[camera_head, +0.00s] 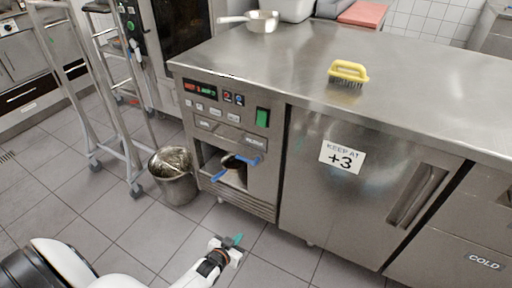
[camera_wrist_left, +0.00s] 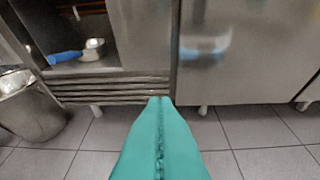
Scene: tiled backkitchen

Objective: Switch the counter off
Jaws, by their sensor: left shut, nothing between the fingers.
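The steel counter (camera_head: 225,60) stands across the head view, with a control panel at its left end. The panel has a lit red and green display (camera_head: 200,90), small buttons and a green rocker switch (camera_head: 262,117). Below it is an open recess with a blue-handled item (camera_head: 236,165). My left gripper (camera_head: 238,240) is low in front of the counter, well below the panel and apart from it. In the left wrist view its teal fingers (camera_wrist_left: 160,135) are shut with nothing between them, pointing at the counter's bottom vents (camera_wrist_left: 110,88). My right gripper is out of view.
A yellow brush (camera_head: 348,72) and a pan (camera_head: 262,21) are on the countertop. A steel bin (camera_head: 175,178) and a wheeled rack (camera_head: 112,90) stand left of the counter. A door labelled "keep at +3" (camera_head: 342,157) is right of the panel. The tiled floor in front is clear.

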